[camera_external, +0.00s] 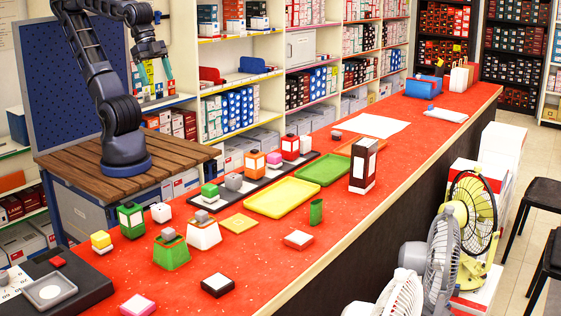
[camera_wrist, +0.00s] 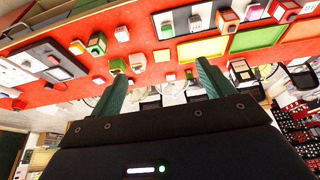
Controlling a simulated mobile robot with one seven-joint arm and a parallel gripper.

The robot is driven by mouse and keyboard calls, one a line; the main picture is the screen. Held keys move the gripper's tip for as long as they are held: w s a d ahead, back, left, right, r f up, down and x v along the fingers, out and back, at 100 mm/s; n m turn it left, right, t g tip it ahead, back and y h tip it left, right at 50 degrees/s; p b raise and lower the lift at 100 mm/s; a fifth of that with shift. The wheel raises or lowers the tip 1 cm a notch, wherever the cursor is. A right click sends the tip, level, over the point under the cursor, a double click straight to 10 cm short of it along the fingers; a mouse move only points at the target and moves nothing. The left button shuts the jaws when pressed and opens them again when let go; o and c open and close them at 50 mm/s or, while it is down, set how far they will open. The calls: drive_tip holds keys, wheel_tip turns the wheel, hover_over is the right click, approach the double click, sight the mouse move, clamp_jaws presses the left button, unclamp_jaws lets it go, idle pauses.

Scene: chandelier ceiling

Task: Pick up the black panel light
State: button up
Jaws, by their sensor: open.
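The black panel light (camera_external: 218,285) is a small flat dark square with a pale centre, lying on the red counter (camera_external: 330,205) near its front edge. A red panel light (camera_external: 298,239) and a pink one (camera_external: 137,305) lie on either side of it. My gripper (camera_external: 157,82) is raised high above the wooden stand, far from the black panel light. Its two teal fingers are apart with nothing between them. In the wrist view, the fingers of my gripper (camera_wrist: 160,72) cover part of the counter, and I cannot clearly make out the black panel light there.
A green block (camera_external: 172,252) and a white one (camera_external: 203,234) stand behind the black panel light. A dark tray (camera_external: 90,284) is at left. Lanterns, a yellow tray (camera_external: 282,198) and a green tray (camera_external: 322,169) are farther back. Fans (camera_external: 440,248) stand beside the counter. Counter around the panel light is clear.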

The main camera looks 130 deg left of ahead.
drive_tip(key=w+d+r+n+g+h, duration=0.1)
drive_tip(key=w+d+n, duration=0.1)
drive_tip(key=w, duration=0.6)
drive_tip(key=w+d+r+n+g+h, duration=0.1)
drive_tip(key=w+d+n, duration=0.15)
drive_tip(key=w, duration=0.55)
drive_tip(key=n+g+h, duration=0.2)
drive_tip(key=n+g, duration=0.1)
drive_tip(key=n, duration=0.9)
hover_over(218, 281)
drive_tip(key=a, duration=0.4)
wheel_tip(218, 281, down, 29)
drive_tip(key=x, duration=1)
drive_tip(key=shift+w+f, duration=0.1)
drive_tip(key=shift+f, duration=0.2)
drive_tip(key=shift+h, duration=0.3)
drive_tip(key=shift+c, duration=0.2)
drive_tip(key=c, duration=1)
